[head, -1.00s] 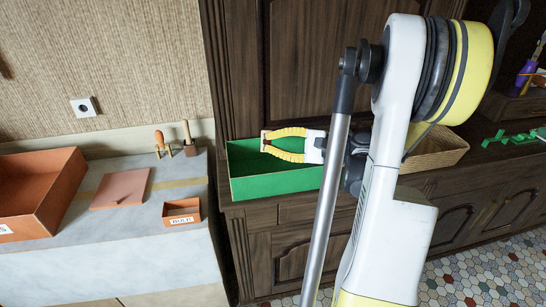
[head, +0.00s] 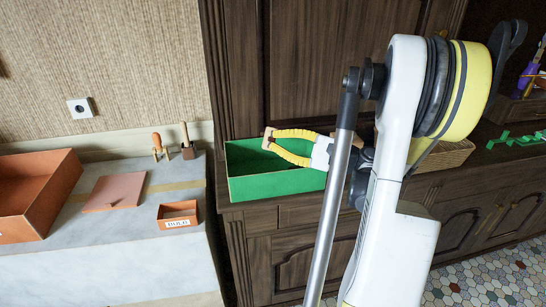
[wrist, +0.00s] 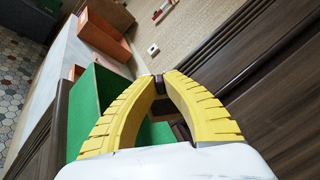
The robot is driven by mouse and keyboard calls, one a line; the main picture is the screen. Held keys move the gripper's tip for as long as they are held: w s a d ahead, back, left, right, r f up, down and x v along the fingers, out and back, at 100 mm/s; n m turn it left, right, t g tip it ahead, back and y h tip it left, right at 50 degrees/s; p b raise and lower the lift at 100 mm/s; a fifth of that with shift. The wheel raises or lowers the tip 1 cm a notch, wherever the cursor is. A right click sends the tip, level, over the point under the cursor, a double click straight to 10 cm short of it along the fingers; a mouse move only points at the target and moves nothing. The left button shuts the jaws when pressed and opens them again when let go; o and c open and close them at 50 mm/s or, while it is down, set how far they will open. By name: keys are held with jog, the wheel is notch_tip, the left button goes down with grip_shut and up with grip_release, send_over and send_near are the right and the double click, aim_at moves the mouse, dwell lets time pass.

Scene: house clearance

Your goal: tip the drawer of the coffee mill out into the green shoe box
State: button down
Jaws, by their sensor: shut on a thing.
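The green shoe box (head: 275,186) stands open on the dark cabinet top; it also shows in the wrist view (wrist: 84,112). My gripper (head: 270,139) is over the box, its yellow fingers closed at the tips on a small brown piece, apparently the coffee mill's drawer (head: 267,143). In the wrist view the fingertips of my gripper (wrist: 159,80) pinch a dark part of it. The drawer looks tilted above the box. Its inside and any contents are hidden, and the box's floor is only partly visible.
An open orange box (head: 50,207), its flat lid (head: 115,191) and a small labelled orange box (head: 178,215) are on the grey surface at left. Two small wooden-handled tools stand behind them. A woven basket (head: 440,157) is right of my arm. The wall rises close behind.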

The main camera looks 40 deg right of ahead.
jog(key=shift+s+d+r+m+t+y, duration=0.25)
jog(key=shift+s+d+r+m+t, duration=0.05)
jog(key=shift+r+t, duration=0.35)
jog(key=shift+s+d+r+m+t+y, duration=0.3)
jog(key=shift+r+t, duration=0.2)
jog(key=shift+t, duration=0.25)
dwell(1.5)
